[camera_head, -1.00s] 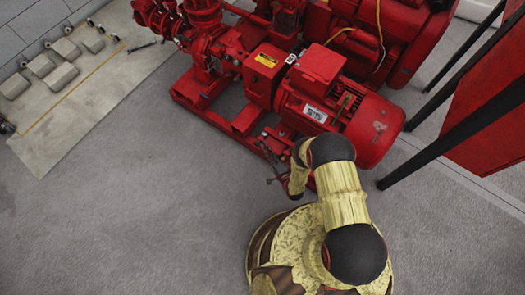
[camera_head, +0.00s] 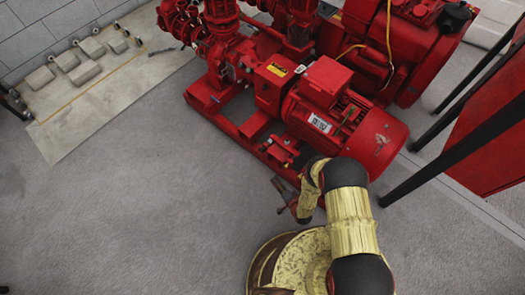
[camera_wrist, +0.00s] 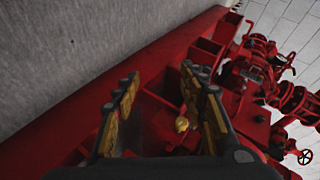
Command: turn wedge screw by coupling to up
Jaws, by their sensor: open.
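My gripper (camera_wrist: 160,75) is open, with dark fingers and worn yellow pads. In the wrist view it is over the red pump base frame (camera_wrist: 75,110). A small brass-yellow piece (camera_wrist: 182,123) shows between the fingers, close to the right one. It may be the wedge screw, but I cannot tell for sure. In the head view my gripper (camera_head: 284,191) is at the front edge of the frame, below the motor (camera_head: 345,118). The coupling area is by the red housing with a yellow label (camera_head: 278,70). The screw is too small to make out there.
Red pumps and pipes (camera_head: 208,35) stand at the back. A red panel on black legs (camera_head: 490,140) is at the right. Grey blocks (camera_head: 85,73) lie on a pale mat at the left. The grey floor (camera_head: 150,190) in front of the frame is clear.

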